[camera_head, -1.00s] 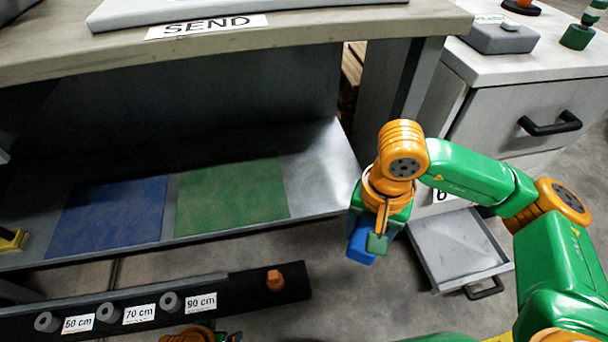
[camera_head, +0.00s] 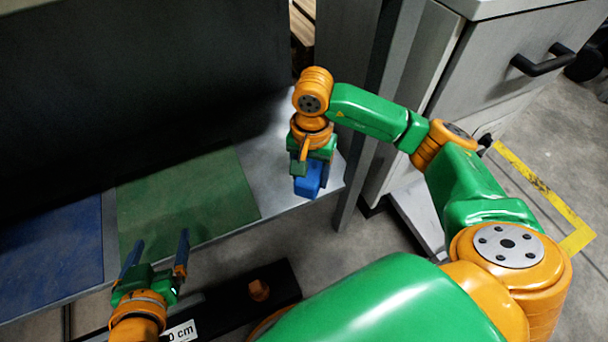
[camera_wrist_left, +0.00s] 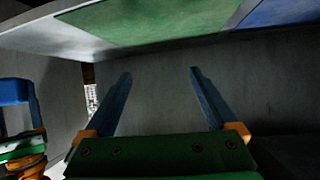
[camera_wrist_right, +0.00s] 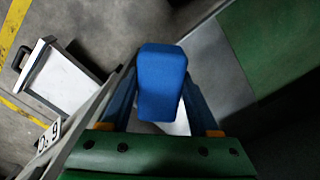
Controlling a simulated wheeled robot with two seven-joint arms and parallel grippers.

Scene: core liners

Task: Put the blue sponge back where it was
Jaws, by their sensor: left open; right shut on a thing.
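The blue sponge (camera_wrist_right: 162,85) is a small rounded block, held between the fingers of my right gripper in the right wrist view. In the head view the sponge (camera_head: 308,178) hangs below my right gripper (camera_head: 310,172), over the right front part of the grey lower shelf (camera_head: 280,185), to the right of the green mat. I cannot tell its exact height above the shelf. My left gripper (camera_head: 154,255) is open and empty in front of the green mat (camera_head: 185,195). In the left wrist view its spread fingers (camera_wrist_left: 160,85) have nothing between them.
The blue mat (camera_head: 50,255) lies left of the green one. A black rail (camera_head: 215,318) with an orange peg (camera_head: 259,290) runs in front of the shelf. An open drawer (camera_wrist_right: 62,85) shows in the right wrist view.

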